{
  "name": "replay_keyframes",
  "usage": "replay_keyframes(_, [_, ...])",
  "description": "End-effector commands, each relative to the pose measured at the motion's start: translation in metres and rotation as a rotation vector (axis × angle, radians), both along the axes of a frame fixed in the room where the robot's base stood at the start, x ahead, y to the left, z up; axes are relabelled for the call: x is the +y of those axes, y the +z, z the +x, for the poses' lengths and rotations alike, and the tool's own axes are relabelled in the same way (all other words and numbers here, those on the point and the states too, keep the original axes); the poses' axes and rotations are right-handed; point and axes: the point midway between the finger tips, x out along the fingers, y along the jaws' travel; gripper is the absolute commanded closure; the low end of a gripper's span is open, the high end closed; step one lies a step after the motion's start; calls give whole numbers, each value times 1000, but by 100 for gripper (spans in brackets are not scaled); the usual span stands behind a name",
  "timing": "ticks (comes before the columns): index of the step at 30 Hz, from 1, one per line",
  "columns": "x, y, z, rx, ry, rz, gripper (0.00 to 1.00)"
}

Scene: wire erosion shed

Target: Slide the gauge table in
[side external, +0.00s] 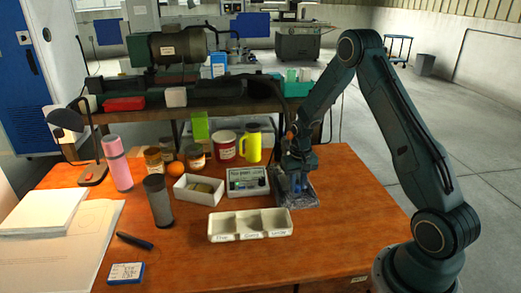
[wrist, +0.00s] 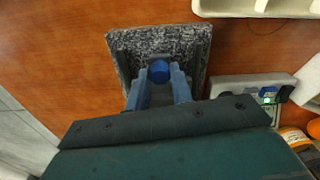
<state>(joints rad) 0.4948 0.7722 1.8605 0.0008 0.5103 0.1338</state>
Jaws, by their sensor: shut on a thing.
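The gauge table, a grey speckled slab with raised side edges (wrist: 185,45), lies on the wooden table in the wrist view. In the side view, the gauge table (side external: 307,199) is at the right of the table, partly covered by my arm. A round blue knob (wrist: 159,70) stands out from it. My gripper (wrist: 160,77) has its blue fingers on either side of the knob and is shut on it. In the side view, my gripper (side external: 297,184) points down over the slab. The near part of the slab is hidden behind the fingers in the wrist view.
A grey box with small coloured parts (side external: 248,191) stands just left of the gauge table. A white three-part tray (side external: 250,236) lies in front. The right front tabletop is clear.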

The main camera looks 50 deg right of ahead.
Motion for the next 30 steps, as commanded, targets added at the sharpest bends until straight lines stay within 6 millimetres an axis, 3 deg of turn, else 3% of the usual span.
replay_keyframes(13, [-8, 1, 9, -5, 1, -1, 100])
replay_keyframes(14, [-8, 1, 9, -5, 1, -1, 74])
replay_keyframes(17, [-8, 1, 9, -5, 1, -1, 56])
replay_keyframes(30, [-8, 4, 8, -2, 0, 0, 56])
